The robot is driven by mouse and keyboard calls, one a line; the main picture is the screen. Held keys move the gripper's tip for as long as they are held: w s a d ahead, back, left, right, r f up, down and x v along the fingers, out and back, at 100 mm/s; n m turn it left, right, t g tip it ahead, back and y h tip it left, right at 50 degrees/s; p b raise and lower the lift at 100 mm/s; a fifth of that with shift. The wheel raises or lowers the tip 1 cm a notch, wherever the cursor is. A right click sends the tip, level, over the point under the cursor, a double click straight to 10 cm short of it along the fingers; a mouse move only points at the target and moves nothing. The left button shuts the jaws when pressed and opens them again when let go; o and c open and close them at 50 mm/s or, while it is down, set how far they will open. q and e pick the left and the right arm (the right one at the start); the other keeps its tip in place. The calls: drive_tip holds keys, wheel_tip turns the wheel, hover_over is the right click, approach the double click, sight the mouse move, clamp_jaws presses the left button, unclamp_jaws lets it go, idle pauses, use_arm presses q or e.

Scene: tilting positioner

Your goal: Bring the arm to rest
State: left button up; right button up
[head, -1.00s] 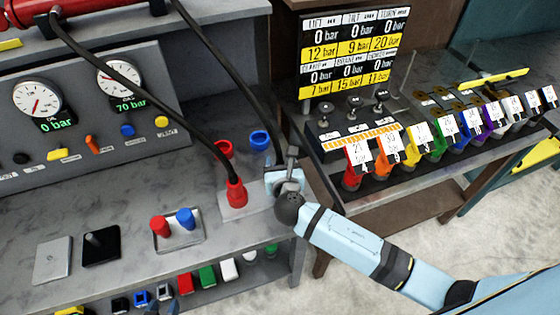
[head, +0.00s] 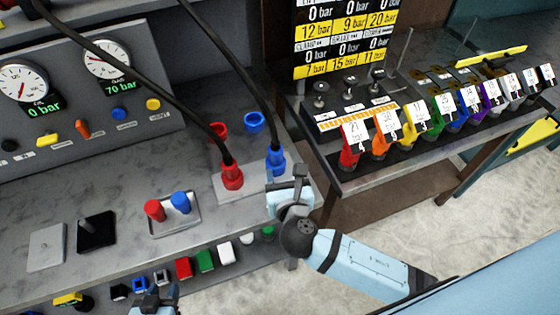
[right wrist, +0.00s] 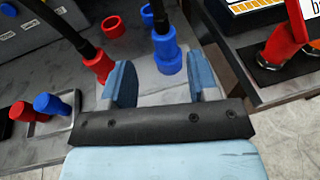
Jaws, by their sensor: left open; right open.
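My right gripper (head: 287,188) is open at the front edge of the grey bench, just in front of the blue hose coupling (head: 276,162). The right wrist view shows its two fingers (right wrist: 160,72) spread, with nothing gripped. The blue coupling (right wrist: 166,46) appears upright beyond the gap between them. The red hose coupling (head: 231,176) stands to its left on the same pale plate (head: 255,185). My left gripper (head: 155,298) is partly in view at the bottom edge, low in front of the bench; its fingers point up and hold nothing visible.
Red (head: 155,210) and blue (head: 180,203) caps stand in a small tray (head: 172,228). Black hoses arch over the bench. A row of coloured, tagged levers (head: 400,135) stands on the right bench. Open floor (head: 440,220) lies at the lower right.

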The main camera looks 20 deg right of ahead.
drive_tip(key=shift+v, duration=0.75)
drive_tip(key=s+d+f+m+g+y, duration=0.2)
drive_tip(key=s+f+m, duration=0.3)
drive_tip(key=m, duration=1)
drive_tip(key=s+d+f+m+g+y, duration=0.2)
drive_tip(key=s+f+m, duration=0.4)
drive_tip(key=f+m, duration=0.4)
drive_tip(key=d+m+y, duration=0.1)
drive_tip(key=m, duration=0.5)
drive_tip(key=shift+s+d+f+g+y, duration=0.15)
drive_tip(key=shift+d+f+g+y, duration=0.15)
drive_tip(key=shift+f, duration=0.1)
